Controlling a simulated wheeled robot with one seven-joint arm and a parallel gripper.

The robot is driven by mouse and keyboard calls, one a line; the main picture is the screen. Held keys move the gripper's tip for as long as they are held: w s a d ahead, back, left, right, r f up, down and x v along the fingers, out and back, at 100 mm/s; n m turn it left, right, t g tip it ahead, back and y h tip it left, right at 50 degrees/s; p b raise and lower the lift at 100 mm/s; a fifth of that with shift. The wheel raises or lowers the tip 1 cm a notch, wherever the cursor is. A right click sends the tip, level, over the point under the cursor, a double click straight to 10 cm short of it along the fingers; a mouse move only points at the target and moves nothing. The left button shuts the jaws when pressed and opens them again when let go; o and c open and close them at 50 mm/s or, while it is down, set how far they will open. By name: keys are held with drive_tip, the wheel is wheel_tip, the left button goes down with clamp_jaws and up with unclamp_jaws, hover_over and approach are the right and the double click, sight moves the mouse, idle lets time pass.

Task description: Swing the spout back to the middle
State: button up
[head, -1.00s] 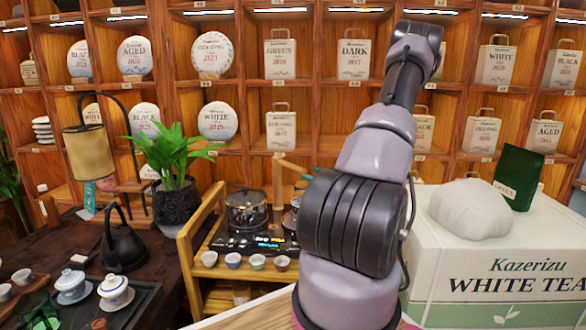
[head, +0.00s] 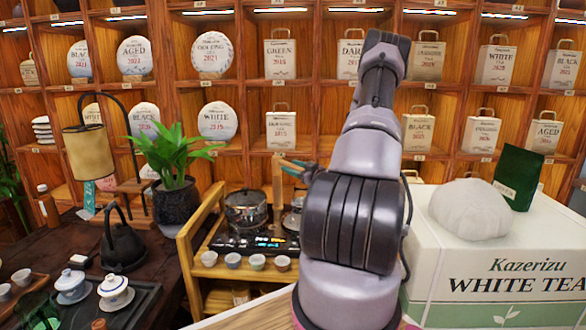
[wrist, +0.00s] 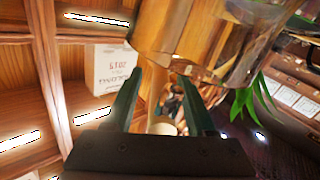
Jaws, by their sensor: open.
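A slim tan wooden post (head: 277,180), which looks like the spout's stand, rises behind the glass kettle (head: 246,208) on the tea cart. The spout's own direction is hard to make out in the head view. My gripper (head: 291,166) shows only its teal fingertips there, just right of the post's upper part; my arm hides the rest. In the wrist view, which is upside down, my gripper (wrist: 160,76) is open, with its two fingers apart. A tan rod (wrist: 152,88) shows between them; I cannot tell whether they touch it. The amber glass kettle (wrist: 200,40) is close by.
The cart's tray holds several small cups (head: 233,260) and a second pot (head: 292,222), partly hidden by my arm. A potted plant (head: 176,205) stands to the left. A white tea box (head: 500,275) stands to the right. Wooden shelves line the back.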

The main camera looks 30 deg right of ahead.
clamp_jaws()
idle(1.4)
